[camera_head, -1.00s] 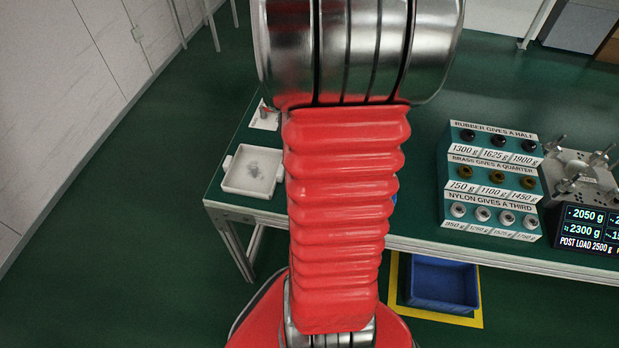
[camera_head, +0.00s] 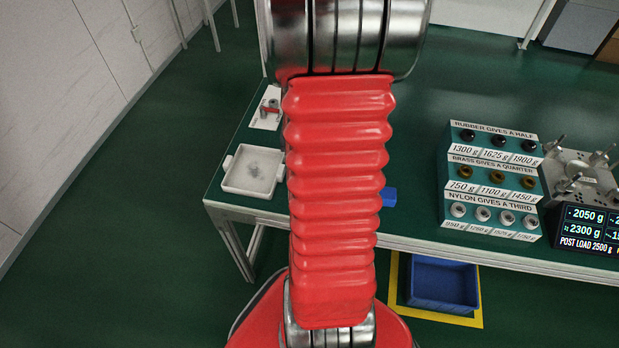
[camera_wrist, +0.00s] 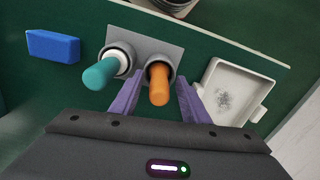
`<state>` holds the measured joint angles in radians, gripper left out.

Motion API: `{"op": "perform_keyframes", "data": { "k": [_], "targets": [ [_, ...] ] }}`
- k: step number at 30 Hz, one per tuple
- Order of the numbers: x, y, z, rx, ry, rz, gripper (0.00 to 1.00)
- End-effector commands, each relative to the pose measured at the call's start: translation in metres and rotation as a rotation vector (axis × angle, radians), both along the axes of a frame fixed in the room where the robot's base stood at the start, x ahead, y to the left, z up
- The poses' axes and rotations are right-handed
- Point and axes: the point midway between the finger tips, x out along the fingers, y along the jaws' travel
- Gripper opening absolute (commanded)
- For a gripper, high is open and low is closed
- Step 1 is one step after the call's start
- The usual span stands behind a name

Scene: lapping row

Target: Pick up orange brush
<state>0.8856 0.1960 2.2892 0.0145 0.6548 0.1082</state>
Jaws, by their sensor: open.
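The orange brush (camera_wrist: 158,86) stands in a round holder on a grey plate (camera_wrist: 146,47) in the wrist view. Only its orange handle shows clearly. My gripper (camera_wrist: 160,92) is open, with one purple finger on each side of the orange handle. Whether the fingers touch it I cannot tell. A teal-handled brush (camera_wrist: 103,72) stands in the holder beside it, to the left in the wrist view. In the head view my red arm hides the brushes and my gripper.
A blue block (camera_wrist: 54,46) lies left of the brushes and a white tray (camera_wrist: 229,91) lies to the right in the wrist view. The head view shows labelled racks of rings (camera_head: 492,178), a display (camera_head: 590,228) and a blue bin (camera_head: 442,284) on the floor.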

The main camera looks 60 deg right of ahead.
Motion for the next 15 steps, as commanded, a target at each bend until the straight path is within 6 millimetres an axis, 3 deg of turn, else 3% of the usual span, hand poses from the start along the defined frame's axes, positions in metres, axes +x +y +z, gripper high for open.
{"op": "perform_keyframes", "data": {
  "k": [13, 15],
  "targets": [
    [-0.0003, -0.0002, 0.0004, 0.000, 0.000, -0.001, 0.42],
    [-0.0003, -0.0002, 0.0004, 0.000, 0.000, -0.001, 0.37]
  ]
}}
